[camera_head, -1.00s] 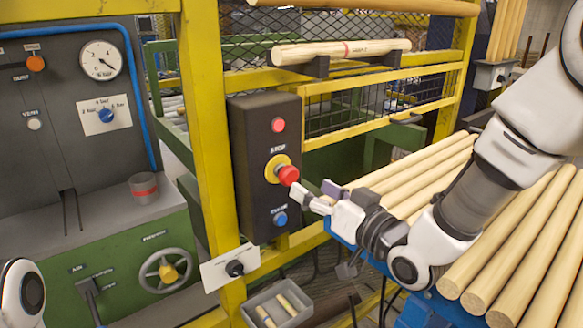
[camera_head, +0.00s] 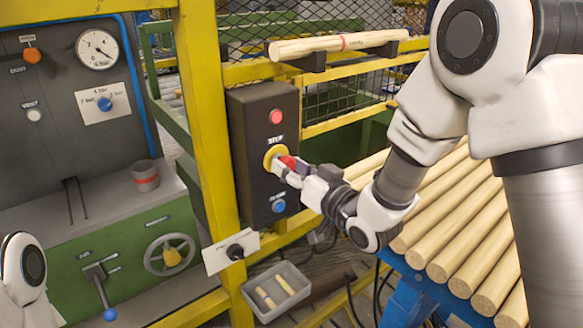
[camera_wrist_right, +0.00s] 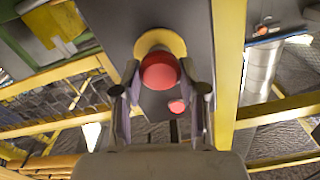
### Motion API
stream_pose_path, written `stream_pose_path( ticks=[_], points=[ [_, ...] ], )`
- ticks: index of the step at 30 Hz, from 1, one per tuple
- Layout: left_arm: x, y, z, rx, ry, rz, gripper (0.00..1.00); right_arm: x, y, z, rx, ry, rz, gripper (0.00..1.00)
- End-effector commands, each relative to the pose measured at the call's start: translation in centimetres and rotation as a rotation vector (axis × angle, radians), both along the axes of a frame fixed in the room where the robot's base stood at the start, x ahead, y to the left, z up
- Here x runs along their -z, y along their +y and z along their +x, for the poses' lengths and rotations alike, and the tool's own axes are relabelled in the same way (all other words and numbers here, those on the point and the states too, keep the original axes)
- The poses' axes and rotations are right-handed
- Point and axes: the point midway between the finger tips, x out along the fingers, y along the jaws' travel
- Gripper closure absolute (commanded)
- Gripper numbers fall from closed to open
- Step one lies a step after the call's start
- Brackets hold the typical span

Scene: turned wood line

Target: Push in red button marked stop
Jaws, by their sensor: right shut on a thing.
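The red stop button (camera_head: 288,161) sits in a yellow collar (camera_head: 270,156) on the front of a dark control box (camera_head: 250,190), under a label that reads STOP. My right gripper (camera_head: 285,172) is at the button, with its fingers on either side of the red head. In the right wrist view the button (camera_wrist_right: 160,72) lies between the two fingers, with the yellow collar (camera_wrist_right: 158,41) behind it. I cannot tell how deep the button sits. My left gripper is out of view; only part of my left arm shows at the lower left.
A red round piece (camera_head: 276,116) is above the button and a blue button (camera_head: 278,206) below it. A yellow post (camera_head: 205,130) stands left of the box. A grey bin (camera_head: 277,310) is below. Wooden poles (camera_head: 440,220) lie to the right.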

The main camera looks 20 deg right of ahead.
Motion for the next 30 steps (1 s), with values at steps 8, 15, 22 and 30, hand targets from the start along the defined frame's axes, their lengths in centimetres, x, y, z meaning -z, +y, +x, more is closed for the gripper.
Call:
stream_pose_path(
  ticks=[8, 15, 22, 30],
  points=[
    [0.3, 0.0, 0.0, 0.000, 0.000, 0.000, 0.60, -0.1, 0.6, 1.8, 0.001, -0.003, 0.000, 1.00],
    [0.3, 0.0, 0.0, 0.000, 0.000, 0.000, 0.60, -0.2, 0.6, 1.7, 0.000, -0.004, 0.000, 0.33],
    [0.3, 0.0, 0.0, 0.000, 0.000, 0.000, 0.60, -0.1, 0.6, 1.7, 0.001, -0.002, 0.000, 0.33],
    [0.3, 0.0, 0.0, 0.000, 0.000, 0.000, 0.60, -0.1, -0.4, -0.9, 0.001, 0.000, 0.003, 0.33]
  ],
)
